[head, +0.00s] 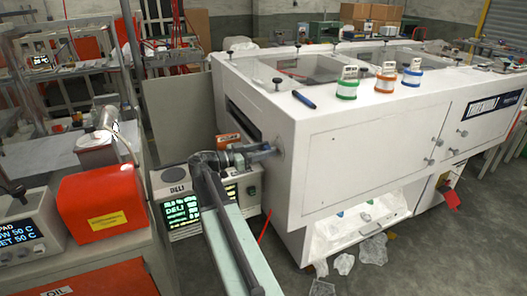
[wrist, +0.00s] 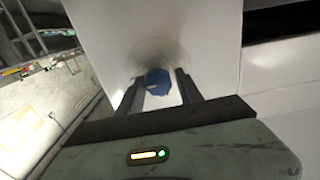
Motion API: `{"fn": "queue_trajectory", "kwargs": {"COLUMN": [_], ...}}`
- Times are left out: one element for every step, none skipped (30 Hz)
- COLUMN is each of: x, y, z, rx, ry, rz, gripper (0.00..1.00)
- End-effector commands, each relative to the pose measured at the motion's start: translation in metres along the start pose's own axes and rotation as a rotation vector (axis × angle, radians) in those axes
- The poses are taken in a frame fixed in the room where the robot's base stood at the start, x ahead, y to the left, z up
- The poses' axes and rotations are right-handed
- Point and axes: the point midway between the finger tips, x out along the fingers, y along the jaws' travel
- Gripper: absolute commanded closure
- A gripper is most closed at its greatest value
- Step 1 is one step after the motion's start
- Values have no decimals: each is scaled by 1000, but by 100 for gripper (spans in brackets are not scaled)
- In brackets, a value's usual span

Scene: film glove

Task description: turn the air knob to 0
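A blue round knob with a pale mark sits on the white panel of the machine; it shows in the wrist view (wrist: 158,81). My gripper (wrist: 160,84) reaches to it, with one dark finger on each side. A narrow gap shows between the knob and each finger, so the gripper looks open around it. In the head view my gripper (head: 272,151) is at the left end face of the white machine (head: 345,165), near a round grey plate. The knob's scale and its setting cannot be read.
A control box with green displays (head: 183,208) stands just left of my arm. An orange-red box (head: 100,203) is on a bench at left. Plastic bags (head: 373,249) lie below.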

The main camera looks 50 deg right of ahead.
Motion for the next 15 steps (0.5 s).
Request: {"fn": "queue_trajectory", "kwargs": {"x": [0, 0, 0, 0, 0, -9, -6, -5, -5, -4, -4, -4, -4, -4, -4], "y": [0, 0, 0, 0, 0, 2, 1, 0, 0, -1, -1, -1, -1, -2, -2], "z": [0, 0, 0, 0, 0, 0, 0, 0, 0, 0, 0, 0, 0, 0, 0], "rx": [0, 0, 0, 0, 0, 0, 0, -1, -4, -7, -11, -18, -25, -33, -49], "ry": [0, 0, 0, 0, 0, 0, 0, 0, 0, 0, 0, 0, 0, 0, 1], "rz": [0, 0, -1, -1, -1, -5, -4, -3, -4, -4, -5, -5, -6, -6, -6], "gripper": [75, 84, 95, 100, 100, 100, 100, 100, 100, 100, 100, 100, 100, 100, 100]}}
